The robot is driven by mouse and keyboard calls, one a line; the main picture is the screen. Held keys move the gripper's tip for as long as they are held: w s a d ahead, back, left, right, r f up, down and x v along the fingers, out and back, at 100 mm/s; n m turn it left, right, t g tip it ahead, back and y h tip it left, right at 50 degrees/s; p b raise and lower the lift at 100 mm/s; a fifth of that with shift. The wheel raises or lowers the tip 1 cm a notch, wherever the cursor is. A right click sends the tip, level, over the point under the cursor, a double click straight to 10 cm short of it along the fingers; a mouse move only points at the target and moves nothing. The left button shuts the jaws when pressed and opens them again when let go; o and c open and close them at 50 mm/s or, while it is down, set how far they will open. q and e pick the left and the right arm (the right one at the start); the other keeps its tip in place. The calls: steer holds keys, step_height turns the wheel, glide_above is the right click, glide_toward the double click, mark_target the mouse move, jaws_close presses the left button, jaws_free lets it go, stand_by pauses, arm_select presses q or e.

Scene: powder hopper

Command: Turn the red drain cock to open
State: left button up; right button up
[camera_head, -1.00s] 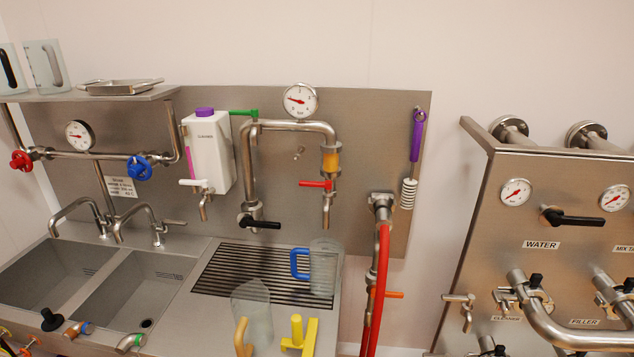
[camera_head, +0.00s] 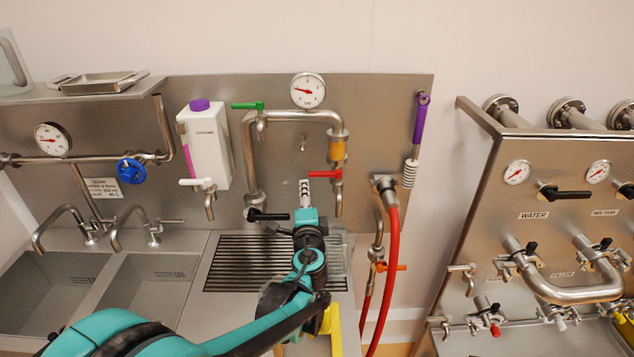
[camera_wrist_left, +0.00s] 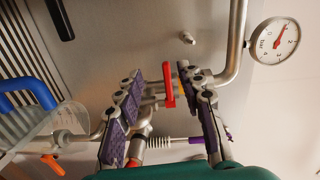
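The red drain cock (camera_head: 325,174) sits on the steel pipe below the amber sight glass, its handle pointing left in the head view. My left gripper (camera_head: 305,188) is raised in front of the back panel, at the left end of that handle. In the left wrist view the red handle (camera_wrist_left: 168,85) shows between the two purple-padded fingers of the left gripper (camera_wrist_left: 161,72), near their tips. The fingers are apart, with a gap on both sides of the handle. I cannot tell how deep it sits between them. My right gripper is not in view.
A black-handled valve (camera_head: 268,215) is left of my gripper, and a green lever (camera_head: 247,106) is higher up. A red hose (camera_head: 392,260) hangs to the right. A clear jug with a blue handle (camera_wrist_left: 30,92) stands close by in the wrist view.

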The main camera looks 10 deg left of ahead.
mark_target(313, 176)
arm_select(q)
steer(key=shift+m+t+h, duration=0.3)
steer(key=shift+m+h, duration=0.1)
steer(key=shift+m, duration=0.3)
steer(key=x, duration=0.3)
steer(key=d+x, duration=0.1)
steer(key=x, duration=0.6)
steer(key=shift+w+d+r+b, duration=0.2)
steer(key=shift+d+b, duration=0.1)
steer(key=shift+d, duration=0.1)
steer(key=shift+c, duration=0.3)
jaws_close()
